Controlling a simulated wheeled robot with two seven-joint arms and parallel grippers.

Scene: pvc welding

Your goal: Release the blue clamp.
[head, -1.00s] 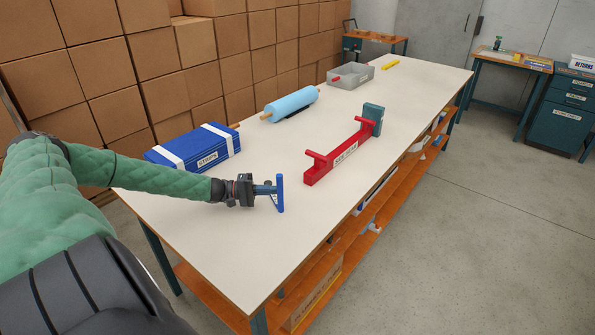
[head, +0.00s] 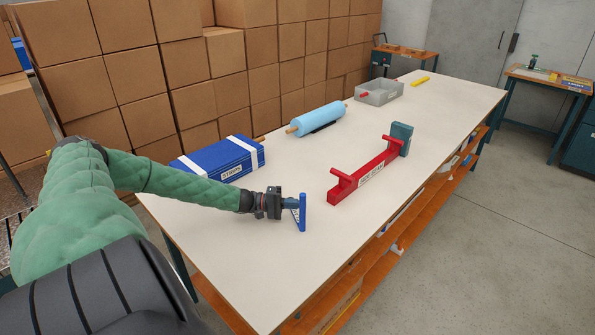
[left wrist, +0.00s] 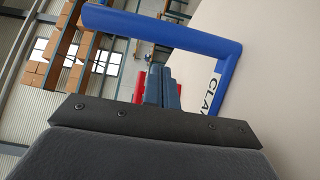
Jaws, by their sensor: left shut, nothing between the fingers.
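The blue clamp (head: 302,213) stands on the white tabletop near its front left part, at the tip of my left gripper (head: 285,203). In the left wrist view the clamp (left wrist: 170,28) is a blue angular frame with a white label reading "CLA…". My left gripper's fingers (left wrist: 163,88) are together with nothing between them, and the frame passes around and beyond them. I cannot tell whether they touch the clamp. My right gripper is not in view.
A red fixture (head: 362,182) with a grey-green end block (head: 401,138) lies to the right. A blue strapped box (head: 220,160), a light-blue roll (head: 318,120) and a grey bin (head: 379,92) stand farther back. Bare tabletop (head: 270,270) lies in front of the clamp.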

